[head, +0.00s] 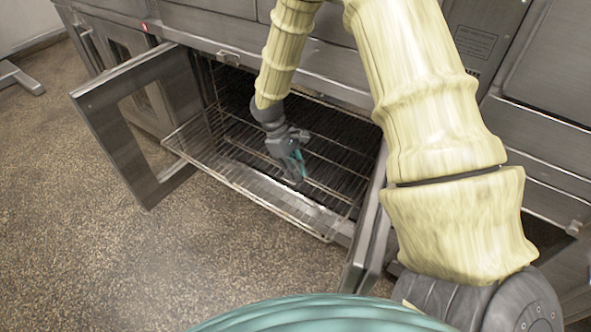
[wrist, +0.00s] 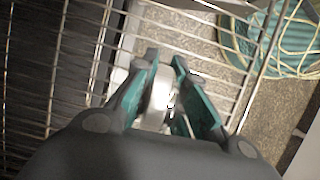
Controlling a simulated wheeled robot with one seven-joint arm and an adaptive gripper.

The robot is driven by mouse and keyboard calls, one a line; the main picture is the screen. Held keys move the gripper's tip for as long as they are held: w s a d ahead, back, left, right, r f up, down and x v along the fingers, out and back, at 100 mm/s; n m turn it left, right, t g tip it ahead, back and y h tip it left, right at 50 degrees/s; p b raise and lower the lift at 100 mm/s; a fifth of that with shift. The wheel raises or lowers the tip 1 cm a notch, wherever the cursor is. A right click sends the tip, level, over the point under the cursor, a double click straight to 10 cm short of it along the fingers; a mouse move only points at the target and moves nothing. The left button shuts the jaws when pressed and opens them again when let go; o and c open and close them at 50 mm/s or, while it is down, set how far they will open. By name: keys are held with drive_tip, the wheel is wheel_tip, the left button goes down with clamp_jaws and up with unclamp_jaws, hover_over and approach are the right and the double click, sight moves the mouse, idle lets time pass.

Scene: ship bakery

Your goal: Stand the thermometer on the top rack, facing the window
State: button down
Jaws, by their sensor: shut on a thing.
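My gripper (head: 297,170) is inside the mouth of the open oven, above the wire rack (head: 205,165). In the wrist view my gripper (wrist: 172,100) has its teal-lined fingers closed on the thermometer (wrist: 158,95), a pale round thing seen nearly edge-on. The rack's wires (wrist: 228,75) show behind it. I cannot tell whether the thermometer touches the rack, or which way its face points. In the head view I cannot make the thermometer out at the fingers. The left oven door (head: 125,150) stands open, with a window pane (head: 150,130) in its frame.
The right oven door (head: 368,235) is also open, close to my arm. The rack sticks out past the oven front, over speckled floor (head: 200,250). Its front part is bare.

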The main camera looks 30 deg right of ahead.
drive_tip(key=c, duration=1.5)
unclamp_jaws()
drive_tip(key=shift+o, duration=0.2)
drive_tip(key=p+v, duration=0.1)
drive_tip(key=v, duration=1.1)
drive_tip(key=shift+r, duration=0.1)
